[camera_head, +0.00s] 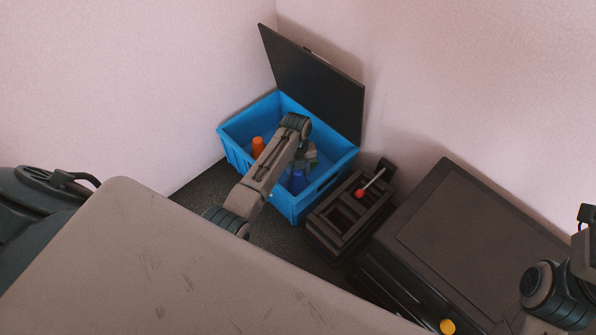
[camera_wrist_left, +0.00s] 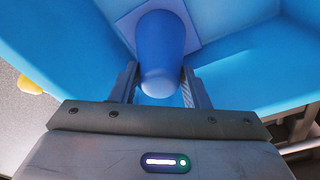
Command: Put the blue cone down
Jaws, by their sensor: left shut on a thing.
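The blue cone (camera_wrist_left: 160,45) is between the two fingers of my left gripper (camera_wrist_left: 160,88) in the left wrist view, inside the blue crate. My left gripper is shut on it. In the head view the blue cone (camera_head: 298,182) shows low inside the blue crate (camera_head: 292,208), just below my left gripper (camera_head: 303,170). The cone's base lies close to the crate floor; I cannot tell whether it touches. My right arm shows at the right edge of the head view, but its fingers do not.
An orange cone (camera_head: 258,147) stands in the crate's left part. The crate's dark lid (camera_head: 315,80) is open against the wall. A dark rack with a red-knobbed lever (camera_head: 361,192) and a dark cabinet (camera_head: 470,240) stand to the right.

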